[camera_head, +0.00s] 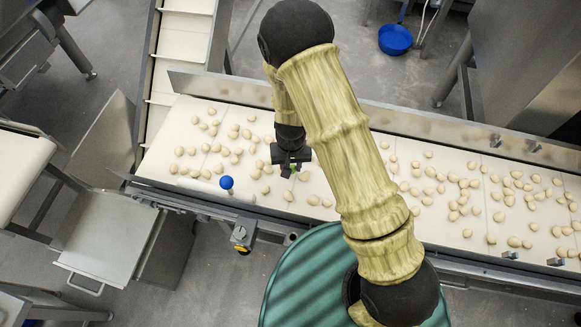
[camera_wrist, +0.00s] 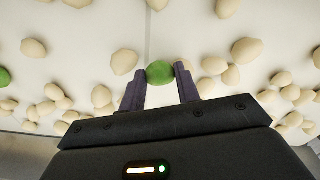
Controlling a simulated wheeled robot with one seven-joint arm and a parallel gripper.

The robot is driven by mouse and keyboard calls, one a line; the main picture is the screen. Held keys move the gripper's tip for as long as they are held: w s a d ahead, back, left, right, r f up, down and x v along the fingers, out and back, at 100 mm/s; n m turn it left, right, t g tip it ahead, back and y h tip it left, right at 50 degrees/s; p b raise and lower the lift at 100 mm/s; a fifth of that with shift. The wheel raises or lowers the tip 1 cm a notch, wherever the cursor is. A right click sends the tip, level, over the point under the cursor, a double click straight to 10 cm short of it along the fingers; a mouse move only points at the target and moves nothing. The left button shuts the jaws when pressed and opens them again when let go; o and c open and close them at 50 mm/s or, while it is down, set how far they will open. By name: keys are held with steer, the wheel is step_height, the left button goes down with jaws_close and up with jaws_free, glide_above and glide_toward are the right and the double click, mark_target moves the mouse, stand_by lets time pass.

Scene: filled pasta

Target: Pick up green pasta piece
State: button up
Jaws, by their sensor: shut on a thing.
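A green pasta piece (camera_wrist: 160,72) sits between the two fingertips of my gripper (camera_wrist: 160,84) in the wrist view. The fingers are shut on it, one on each side. In the head view my gripper (camera_head: 290,166) is low over the left part of the white conveyor belt (camera_head: 325,168), and a bit of green shows at its tip. I cannot tell whether the piece still touches the belt. A second green piece (camera_wrist: 4,77) is cut off by the left edge of the wrist view.
Many beige pasta pieces (camera_head: 465,190) lie scattered over the belt, several close around my fingers. Metal side rails (camera_head: 330,107) edge the belt. A blue knob (camera_head: 226,182) stands at the near rail. A blue bowl (camera_head: 395,39) is on the floor behind.

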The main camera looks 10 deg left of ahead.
mark_target(291, 167)
step_height(291, 167, up, 9)
steer(key=shift+f+p, duration=0.15)
steer(key=shift+p, duration=0.3)
stand_by(0.3)
